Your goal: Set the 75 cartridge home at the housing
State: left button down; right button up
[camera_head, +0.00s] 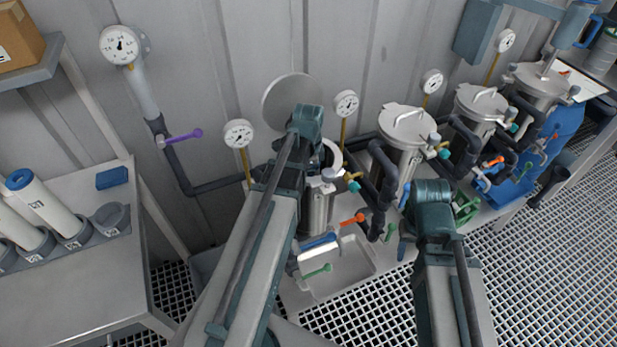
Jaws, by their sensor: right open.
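The open steel housing (317,210) stands left of the other vessels, its round lid (290,98) swung up behind it. My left gripper (320,160) is over its mouth, mostly hidden by my own wrist. A white curved edge (333,155) shows beside it; I cannot tell whether this is a cartridge or part of the housing. My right gripper (436,218) is open, right of the housing and in front of the second vessel. White cartridges (47,208) stand in a grey rack (75,241) at the left; their labels are too small to read.
An empty grey cup (110,218) and a blue block (112,178) are on the left bench (70,300). Closed steel vessels (404,140) line the wall to the right. Dark pipes, gauges (238,134) and valve levers (352,219) crowd the housing. The grating at lower right is clear.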

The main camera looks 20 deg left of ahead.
pick_arm(q)
grip_release()
jog(key=shift+f, duration=0.1)
notch_tip(320, 180, up, 14)
jog(key=p, duration=1.4)
jog(key=shift+f, duration=0.1)
